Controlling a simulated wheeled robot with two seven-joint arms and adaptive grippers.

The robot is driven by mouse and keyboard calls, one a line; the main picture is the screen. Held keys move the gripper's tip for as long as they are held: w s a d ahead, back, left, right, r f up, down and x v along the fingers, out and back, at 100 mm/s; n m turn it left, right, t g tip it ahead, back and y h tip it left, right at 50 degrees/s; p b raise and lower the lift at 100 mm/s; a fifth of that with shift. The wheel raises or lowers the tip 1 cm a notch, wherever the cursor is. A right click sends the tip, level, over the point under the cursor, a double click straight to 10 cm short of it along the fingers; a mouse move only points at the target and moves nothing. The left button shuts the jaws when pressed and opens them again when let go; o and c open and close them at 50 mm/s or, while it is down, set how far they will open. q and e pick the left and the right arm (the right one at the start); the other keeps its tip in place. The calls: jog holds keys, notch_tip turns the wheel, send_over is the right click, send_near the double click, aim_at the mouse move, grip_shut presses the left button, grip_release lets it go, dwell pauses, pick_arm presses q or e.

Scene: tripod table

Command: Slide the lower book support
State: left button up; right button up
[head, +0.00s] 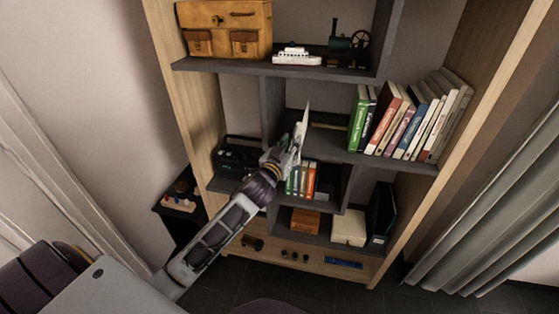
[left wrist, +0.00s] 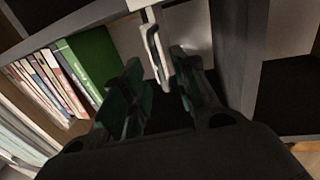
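A thin, pale upright piece (head: 304,122), which looks like the book support, stands at the left end of the middle shelf, left of the large books. In the left wrist view the pale support (left wrist: 154,42) hangs down toward the space between my fingers. My left gripper (head: 291,150) reaches up to it from the lower left. In the left wrist view my left gripper (left wrist: 162,80) is open, with a dark finger on each side of the support's lower end. I cannot tell whether either finger touches it. My right gripper is not in view.
Large books (head: 400,122) lean on the shelf (head: 335,145) to the right; the green book (left wrist: 92,62) is nearest the gripper. Small books (head: 302,180) stand in a compartment below. A dark upright panel (left wrist: 240,50) rises at the right of the wrist view. A black device (head: 238,155) sits left.

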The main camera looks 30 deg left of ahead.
pick_arm(q)
jog(key=s, duration=0.8)
jog(key=shift+s+d, duration=0.2)
jog(key=shift+s, duration=0.15)
dwell(0.6)
jog(key=shift+m, duration=0.4)
